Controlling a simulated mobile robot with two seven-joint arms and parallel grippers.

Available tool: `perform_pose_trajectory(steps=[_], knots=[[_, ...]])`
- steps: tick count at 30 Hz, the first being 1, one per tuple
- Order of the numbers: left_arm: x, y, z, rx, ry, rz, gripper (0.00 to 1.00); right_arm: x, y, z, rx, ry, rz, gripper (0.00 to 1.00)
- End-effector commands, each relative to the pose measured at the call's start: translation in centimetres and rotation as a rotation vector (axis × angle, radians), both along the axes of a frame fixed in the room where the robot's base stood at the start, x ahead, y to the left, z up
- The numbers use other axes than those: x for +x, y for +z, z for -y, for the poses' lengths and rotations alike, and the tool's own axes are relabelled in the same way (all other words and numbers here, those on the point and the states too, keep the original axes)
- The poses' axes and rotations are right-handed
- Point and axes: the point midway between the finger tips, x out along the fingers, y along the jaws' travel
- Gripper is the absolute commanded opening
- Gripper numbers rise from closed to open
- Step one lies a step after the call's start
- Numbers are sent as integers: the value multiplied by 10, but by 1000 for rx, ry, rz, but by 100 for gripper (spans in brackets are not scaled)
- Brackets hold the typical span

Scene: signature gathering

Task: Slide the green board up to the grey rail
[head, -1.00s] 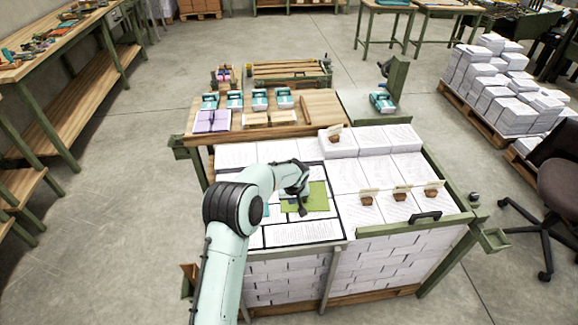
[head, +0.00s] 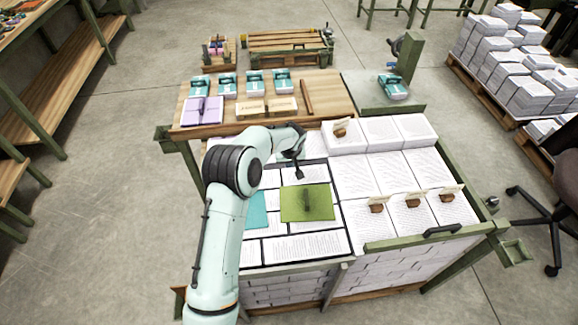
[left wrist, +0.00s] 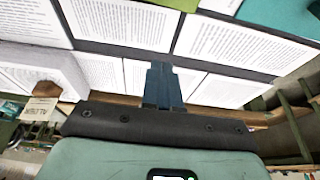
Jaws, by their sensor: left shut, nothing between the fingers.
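The green board (head: 318,208) lies flat on the printed sheets, with a dark upright piece at its middle. Its edge shows at the top of the left wrist view (left wrist: 175,4). My left gripper (head: 298,176) is just beyond its far edge, apart from the upright piece. In the left wrist view its fingers (left wrist: 162,85) are shut and empty above the sheets. A dark grey strip (left wrist: 120,50), possibly the grey rail, runs between rows of sheets there; my arm hides part of this area in the head view. My right gripper is not in view.
A teal board (head: 256,210) lies left of the green one, partly behind my arm. Paper stacks with small tagged brown blocks (head: 376,206) stand to the right. A wooden table (head: 340,92) with teal-and-white items adjoins the far side.

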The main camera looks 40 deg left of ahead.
Motion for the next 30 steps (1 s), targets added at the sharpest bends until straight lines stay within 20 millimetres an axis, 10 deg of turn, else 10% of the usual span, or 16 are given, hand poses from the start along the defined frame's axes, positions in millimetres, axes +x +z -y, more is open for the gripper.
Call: perform_pose_trajectory(steps=[14,30], knots=[[18,-85,-23,-2,1,-1,0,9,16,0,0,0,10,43],[-7,-84,8,0,0,0,0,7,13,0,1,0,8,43]])
